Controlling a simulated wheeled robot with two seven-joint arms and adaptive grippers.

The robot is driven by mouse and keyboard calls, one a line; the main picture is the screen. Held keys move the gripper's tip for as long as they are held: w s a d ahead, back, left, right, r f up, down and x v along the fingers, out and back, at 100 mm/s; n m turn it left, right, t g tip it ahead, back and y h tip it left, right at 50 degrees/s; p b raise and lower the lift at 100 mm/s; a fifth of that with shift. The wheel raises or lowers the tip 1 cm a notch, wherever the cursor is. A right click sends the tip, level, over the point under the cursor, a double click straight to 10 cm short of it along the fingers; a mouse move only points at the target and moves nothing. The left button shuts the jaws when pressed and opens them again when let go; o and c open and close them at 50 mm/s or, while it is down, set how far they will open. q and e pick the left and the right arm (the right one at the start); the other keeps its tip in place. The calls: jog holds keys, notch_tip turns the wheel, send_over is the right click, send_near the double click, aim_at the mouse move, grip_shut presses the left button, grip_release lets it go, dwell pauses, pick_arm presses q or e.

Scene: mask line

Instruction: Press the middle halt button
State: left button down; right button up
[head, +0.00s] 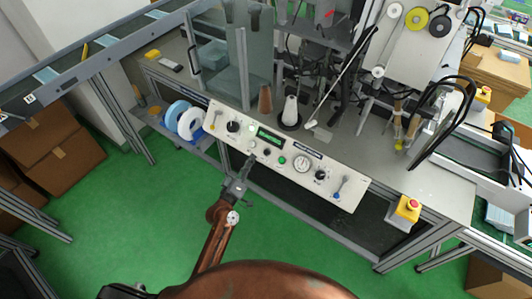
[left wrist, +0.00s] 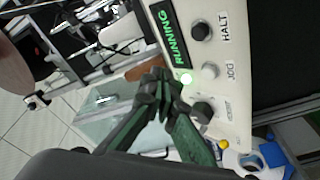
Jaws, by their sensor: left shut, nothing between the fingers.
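The halt button (left wrist: 201,31) is a round dark button beside the label HALT in the left wrist view. In the head view it appears as the dark middle button (head: 267,152) of the row below the display, between a pale button (head: 252,143) and a green one (head: 281,160). In the left wrist view the pale button (left wrist: 210,70) is labelled JOG. My left gripper (head: 251,159) is shut and empty at the panel's front edge, near the pale and dark buttons. Its dark fingers (left wrist: 162,82) show near a lit lamp; contact cannot be told. My right gripper is not seen.
A yellow box with a red button (head: 410,206) sits at the right. Green floor (head: 120,215) is open in front.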

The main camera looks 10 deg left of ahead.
aim_at(266, 152)
pick_arm(q)
jog(key=shift+w+r, duration=0.1)
jog(key=shift+r, duration=0.6)
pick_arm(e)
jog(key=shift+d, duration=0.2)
pick_arm(q)
jog(key=shift+d+f, duration=0.1)
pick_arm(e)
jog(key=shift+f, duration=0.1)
pick_arm(q)
jog(key=w+f+b, duration=0.1)
jog(key=w+b, duration=0.1)
jog(key=w+d+f+b, duration=0.1)
jog(key=w+f+b, duration=0.1)
jog(key=w+d+f+b, duration=0.1)
jog(key=w+f+b, duration=0.1)
jog(key=shift+w+d+f, duration=0.1)
jog(key=shift+w+f, duration=0.05)
jog(key=shift+f, duration=0.1)
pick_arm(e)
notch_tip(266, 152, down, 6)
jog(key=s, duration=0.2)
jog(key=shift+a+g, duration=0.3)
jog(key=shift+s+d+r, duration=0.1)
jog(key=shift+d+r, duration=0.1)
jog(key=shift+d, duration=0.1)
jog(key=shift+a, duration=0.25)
